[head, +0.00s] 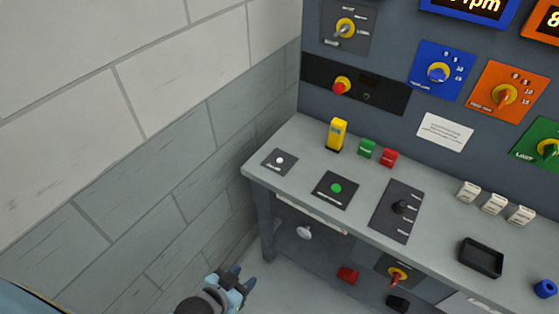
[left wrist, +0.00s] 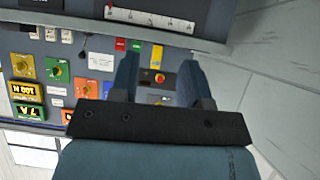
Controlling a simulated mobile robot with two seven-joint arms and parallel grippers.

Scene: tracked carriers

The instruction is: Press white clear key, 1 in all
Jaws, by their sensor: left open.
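The white key (head: 280,160) is a small round white button on a dark square plate at the left end of the grey desk. Small lettering on its plate is too small to read surely. My left gripper (head: 231,279) is in the lower part of the head view, below and left of the key, apart from it and off the desk's left end. In the left wrist view its two blue fingers (left wrist: 158,78) stand apart with nothing between them. I cannot make out the white key in that view. My right gripper is not in view.
The desk (head: 262,175) also carries a green button (head: 336,188), a yellow block (head: 337,135), green (head: 367,149) and red (head: 389,158) blocks, a lever plate (head: 398,212) and a black tray (head: 481,258). A brick wall (head: 170,130) stands close on the left.

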